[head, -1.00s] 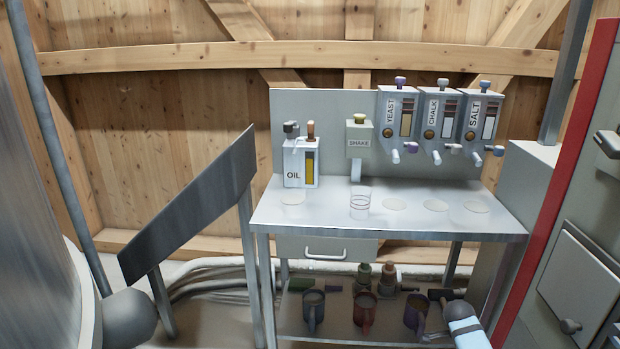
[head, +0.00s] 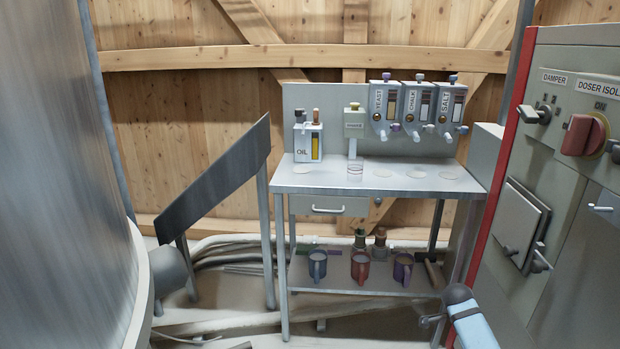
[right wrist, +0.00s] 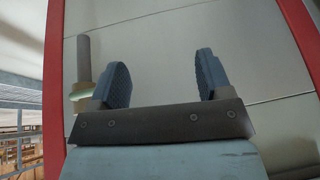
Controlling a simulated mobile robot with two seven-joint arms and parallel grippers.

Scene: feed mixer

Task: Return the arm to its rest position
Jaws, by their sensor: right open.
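My right arm (head: 472,322), pale blue with a dark joint, comes in at the bottom right of the head view. Its gripper (head: 432,321) is small there, low beside the bench's front right leg. In the right wrist view the right gripper (right wrist: 160,78) is open, its two dark ridged fingers wide apart with nothing between them. It faces a plain grey panel (right wrist: 180,50) with red edges. My left gripper is not in view.
A grey control cabinet (head: 560,180) with a red edge is close on the right. A large metal tank (head: 55,170) fills the left.

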